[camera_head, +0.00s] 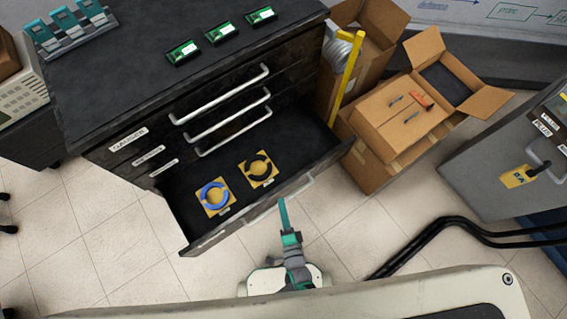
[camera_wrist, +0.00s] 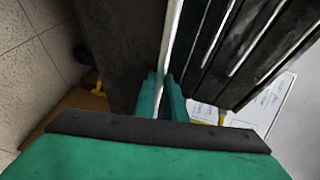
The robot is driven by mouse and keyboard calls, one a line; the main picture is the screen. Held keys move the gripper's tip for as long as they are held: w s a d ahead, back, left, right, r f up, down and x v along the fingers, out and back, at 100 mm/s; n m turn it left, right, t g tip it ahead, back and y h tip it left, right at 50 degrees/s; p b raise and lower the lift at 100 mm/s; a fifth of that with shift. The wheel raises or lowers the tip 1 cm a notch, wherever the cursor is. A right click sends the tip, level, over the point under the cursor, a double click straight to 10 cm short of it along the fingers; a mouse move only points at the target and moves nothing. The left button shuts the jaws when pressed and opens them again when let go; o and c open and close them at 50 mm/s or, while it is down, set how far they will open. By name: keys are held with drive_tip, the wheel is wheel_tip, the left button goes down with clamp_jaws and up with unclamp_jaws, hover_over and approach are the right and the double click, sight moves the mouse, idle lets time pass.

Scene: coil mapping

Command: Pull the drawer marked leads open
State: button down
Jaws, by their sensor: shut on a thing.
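The black cabinet's lowest drawer (camera_head: 190,222) stands well out from the cabinet in the head view, and its inside shows. Its pale bar handle (camera_head: 296,188) is on the front panel; the handle also shows in the wrist view (camera_wrist: 173,40). My gripper (camera_head: 282,201) is at this handle. In the wrist view its green fingers (camera_wrist: 162,97) are closed around the bar. I cannot read a leads mark on the open drawer's front. A blue coil (camera_head: 214,194) and a black coil (camera_head: 259,167) lie in the drawer on tan square bases.
Three upper drawers with handles (camera_head: 220,95) are shut. Green boards (camera_head: 225,32) lie on the cabinet top (camera_head: 140,50). Open cardboard boxes (camera_head: 385,135) stand right of the drawer. Black cables (camera_head: 450,228) run at the right. Tiled floor (camera_head: 110,215) is clear at the left.

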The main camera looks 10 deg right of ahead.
drive_tip(key=shift+s+d, duration=0.25)
drive_tip(key=shift+s, duration=0.15)
drive_tip(key=c, duration=1.8)
unclamp_jaws()
drive_tip(key=s, duration=0.3)
drive_tip(key=s+r, duration=0.1)
drive_tip(key=s, duration=0.3)
drive_tip(key=s+d+r, duration=0.1)
drive_tip(key=s, duration=0.2)
drive_tip(key=shift+s, duration=0.3)
